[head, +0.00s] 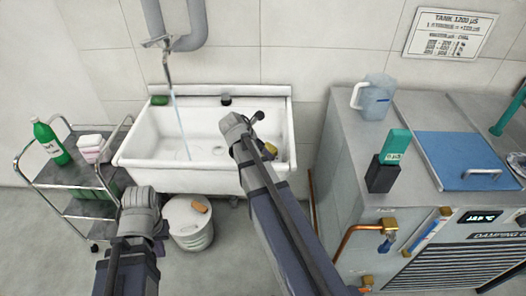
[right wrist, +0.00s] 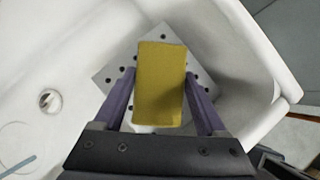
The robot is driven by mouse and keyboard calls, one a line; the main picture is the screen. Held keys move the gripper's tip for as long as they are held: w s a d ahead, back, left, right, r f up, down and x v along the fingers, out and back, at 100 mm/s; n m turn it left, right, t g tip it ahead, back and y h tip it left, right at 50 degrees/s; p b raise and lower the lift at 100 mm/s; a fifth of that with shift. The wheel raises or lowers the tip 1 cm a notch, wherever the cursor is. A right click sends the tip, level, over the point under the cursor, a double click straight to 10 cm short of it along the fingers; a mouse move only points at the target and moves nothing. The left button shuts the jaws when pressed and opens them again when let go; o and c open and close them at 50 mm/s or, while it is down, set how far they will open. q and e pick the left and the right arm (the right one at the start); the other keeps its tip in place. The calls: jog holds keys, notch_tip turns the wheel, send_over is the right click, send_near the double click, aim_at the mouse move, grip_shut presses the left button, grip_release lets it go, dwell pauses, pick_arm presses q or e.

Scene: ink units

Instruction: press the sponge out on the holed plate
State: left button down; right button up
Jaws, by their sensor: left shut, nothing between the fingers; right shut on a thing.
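A yellow sponge (right wrist: 158,95) is between the fingers of my right gripper (right wrist: 158,78), which is shut on it. The holed plate (right wrist: 113,78), pale grey with dark holes, lies beneath it in the sink; whether the sponge touches the plate is not clear. In the head view a bit of the sponge (head: 271,149) shows beside my right wrist, over the right part of the white sink (head: 139,150); the plate is mostly hidden there. My left gripper (head: 140,205) is shut and empty, low in front of the sink's left side.
A thin water stream (head: 178,120) falls from the tap into the sink. A trolley (head: 75,176) with a green bottle (head: 50,143) stands left. A bucket (head: 190,228) stands below the sink. At right, a grey unit (head: 340,150) carries a jug (head: 376,98) and a blue panel (head: 460,160).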

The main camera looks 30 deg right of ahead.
jog(key=shift+f+b, duration=0.9)
jog(key=shift+f, duration=0.05)
dwell(2.0)
jog(key=shift+r, duration=0.1)
dwell(0.4)
notch_tip(320, 180, up, 7)
jog(key=p, duration=0.7)
dwell(0.5)
